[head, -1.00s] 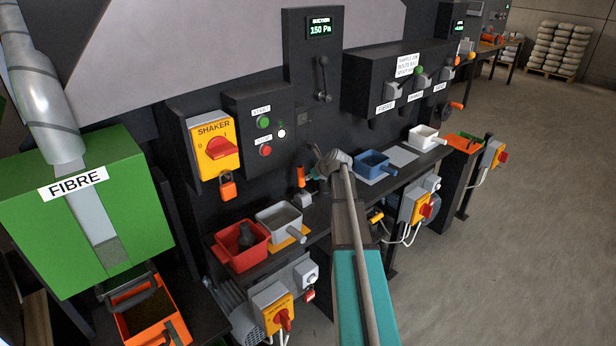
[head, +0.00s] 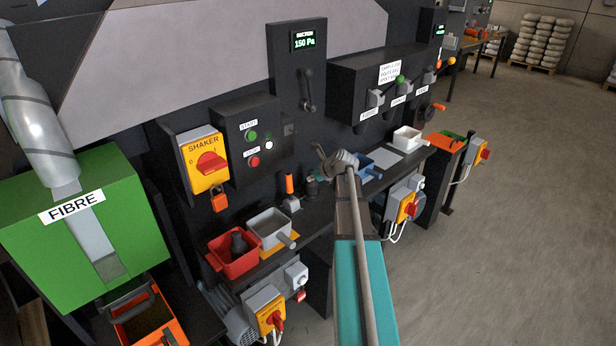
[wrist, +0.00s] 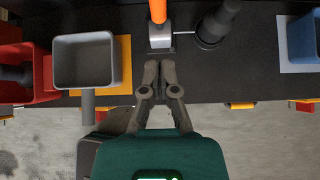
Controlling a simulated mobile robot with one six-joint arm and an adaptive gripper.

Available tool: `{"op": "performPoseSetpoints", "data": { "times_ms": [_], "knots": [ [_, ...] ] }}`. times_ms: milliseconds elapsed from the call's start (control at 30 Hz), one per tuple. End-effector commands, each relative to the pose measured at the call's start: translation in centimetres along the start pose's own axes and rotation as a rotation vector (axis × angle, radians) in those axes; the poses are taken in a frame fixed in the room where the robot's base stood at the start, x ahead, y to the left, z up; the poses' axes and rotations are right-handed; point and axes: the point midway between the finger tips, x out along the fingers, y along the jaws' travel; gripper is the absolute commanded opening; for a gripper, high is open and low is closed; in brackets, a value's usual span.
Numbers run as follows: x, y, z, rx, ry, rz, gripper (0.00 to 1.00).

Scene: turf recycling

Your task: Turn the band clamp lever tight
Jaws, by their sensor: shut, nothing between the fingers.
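A lever with an orange upright handle (head: 290,184) stands on a small grey block (head: 292,204) on the black bench. I take it for the clamp lever, but no band can be made out. In the wrist view the orange handle (wrist: 158,10) and silver block (wrist: 160,37) lie straight ahead of my gripper (wrist: 159,68). The fingers are shut together and empty, with their tips just short of the block. In the head view my gripper (head: 316,177) is small, right of the lever, and partly hidden by my arm.
A dark round fitting (wrist: 212,30) stands right of the lever. A grey bin (head: 269,228) on a yellow mat and a red bin (head: 232,258) stand left; a blue bin (head: 368,163) stands right. The shaker switch panel (head: 203,160) is on the wall behind.

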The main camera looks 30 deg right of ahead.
Motion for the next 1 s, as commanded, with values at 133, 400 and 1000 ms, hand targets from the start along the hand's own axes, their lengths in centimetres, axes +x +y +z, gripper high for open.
{"op": "performPoseSetpoints", "data": {
  "times_ms": [133,400,1000],
  "knots": [
    [-0.9,0.0,0.2,0.000,0.000,0.000,0.00],
    [-1.1,0.0,0.1,-0.001,0.000,0.001,0.00],
    [-0.5,0.3,-2.4,-0.001,-0.084,0.005,0.00]
  ]
}}
